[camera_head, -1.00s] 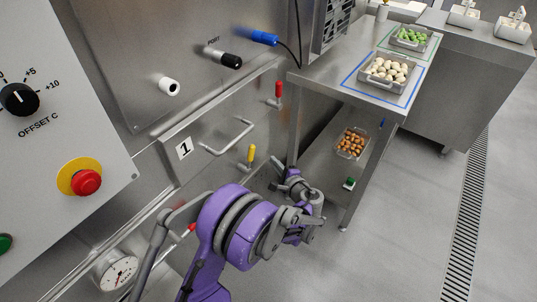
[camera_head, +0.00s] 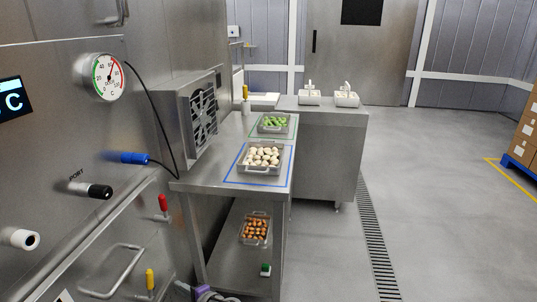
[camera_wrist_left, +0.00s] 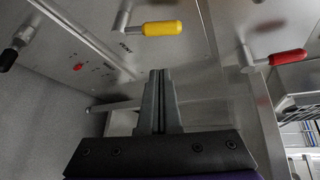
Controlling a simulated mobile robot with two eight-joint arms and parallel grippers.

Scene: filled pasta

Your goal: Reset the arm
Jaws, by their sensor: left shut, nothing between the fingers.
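My left gripper (camera_wrist_left: 160,78) shows in the left wrist view with its two dark fingers together and nothing between them. It is near the steel machine front, with the yellow-handled lever (camera_wrist_left: 162,28) above it and the red-handled lever (camera_wrist_left: 287,58) to the right. It touches neither lever as far as I can see. In the head view only a small purple and grey part of my left arm shows at the bottom edge, and the fingers cannot be made out. My right gripper is in neither view.
A steel table (camera_head: 215,178) carries a tray of whitish pieces (camera_head: 261,158) and a tray of green pieces (camera_head: 273,123). A tray of orange-brown pieces (camera_head: 255,229) is on its lower shelf. The machine's door handle (camera_head: 115,270) juts out at left. Open floor (camera_head: 430,200) lies right.

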